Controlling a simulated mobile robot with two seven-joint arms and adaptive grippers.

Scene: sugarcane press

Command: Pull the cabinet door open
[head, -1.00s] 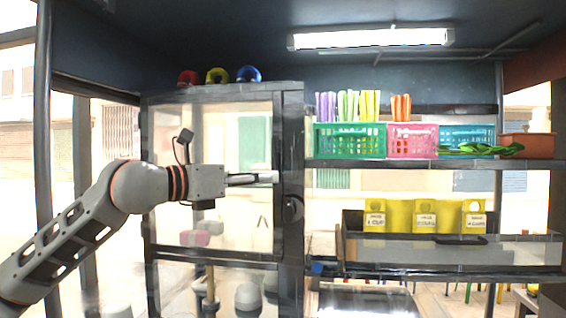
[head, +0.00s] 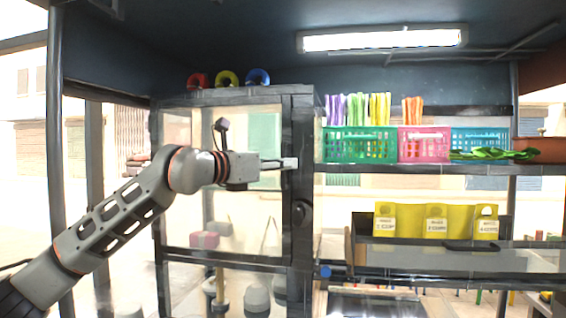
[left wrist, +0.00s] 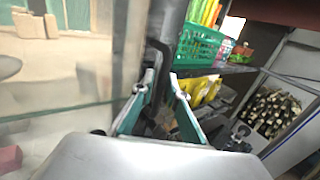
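The cabinet (head: 303,130) has a dark frame and a glazed door (head: 225,135), which looks closed in the head view. My left gripper (head: 285,163) is level with the upper part of the door, at the right-hand upright of its frame. In the left wrist view its two fingers (left wrist: 162,82) are apart. A dark curved bar, seemingly the door handle (left wrist: 156,52), shows just beyond and between the fingertips; I cannot tell whether they touch it. Glass lies to the left of the fingers. My right gripper is not in view.
Right of the cabinet, a shelf (head: 420,169) carries a green basket (head: 358,140), a pink basket (head: 424,145) and a blue basket (head: 480,139). Yellow holders (head: 437,220) stand below. Red, yellow and blue rolls (head: 228,78) sit on the cabinet top.

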